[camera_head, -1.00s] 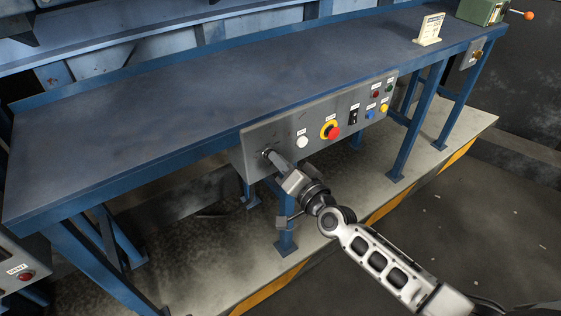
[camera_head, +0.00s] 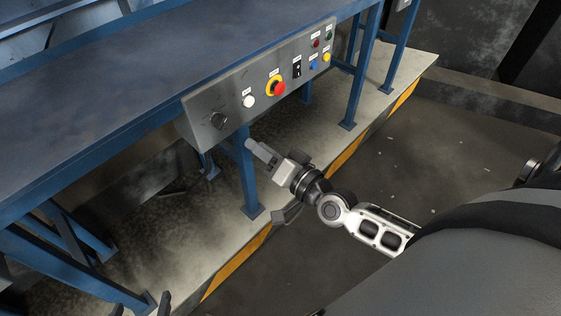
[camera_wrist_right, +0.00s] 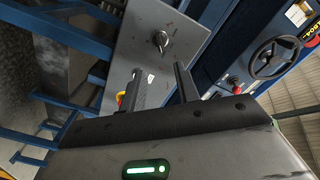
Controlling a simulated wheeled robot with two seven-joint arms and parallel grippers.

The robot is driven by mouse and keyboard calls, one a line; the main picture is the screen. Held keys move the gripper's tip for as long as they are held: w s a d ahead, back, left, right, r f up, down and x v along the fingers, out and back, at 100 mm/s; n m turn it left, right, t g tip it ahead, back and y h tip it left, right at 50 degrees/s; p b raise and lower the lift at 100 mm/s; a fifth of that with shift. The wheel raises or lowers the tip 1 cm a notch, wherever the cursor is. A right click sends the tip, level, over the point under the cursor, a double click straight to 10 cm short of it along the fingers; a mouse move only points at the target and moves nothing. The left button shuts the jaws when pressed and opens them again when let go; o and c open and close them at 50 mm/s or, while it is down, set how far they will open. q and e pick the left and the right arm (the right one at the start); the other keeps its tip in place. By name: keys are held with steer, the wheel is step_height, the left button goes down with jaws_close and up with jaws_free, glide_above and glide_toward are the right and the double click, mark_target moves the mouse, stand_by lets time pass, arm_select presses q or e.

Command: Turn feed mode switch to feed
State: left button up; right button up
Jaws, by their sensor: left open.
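The feed mode switch (camera_head: 218,120) is a dark round knob at the left end of the grey control panel (camera_head: 200,103). In the right wrist view the switch (camera_wrist_right: 160,41) has a light metal lever, and its markings are too small to read. My right gripper (camera_head: 250,145) is off the panel, below and right of the switch. In the right wrist view its two fingers (camera_wrist_right: 159,78) stand apart with nothing between them, and the switch shows beyond their tips.
On the panel, right of the switch, are a white button (camera_head: 249,101), a red emergency stop (camera_head: 277,87), a black rocker and several small coloured buttons. Table legs (camera_head: 247,180) stand below.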

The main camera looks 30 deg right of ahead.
steer(key=v, duration=0.5)
steer(key=shift+s, duration=0.3)
steer(key=s+a+f+n+g+h, duration=0.1)
steer(key=s+a+f+n+g, duration=0.5)
steer(key=s+f+n+g, duration=0.1)
step_height(320, 180, down, 4)
steer(key=s+n, duration=0.1)
steer(key=n, duration=0.1)
steer(key=shift+s+a+n+h, duration=0.2)
steer(key=shift+n+h, duration=0.1)
steer(key=shift+h, duration=0.1)
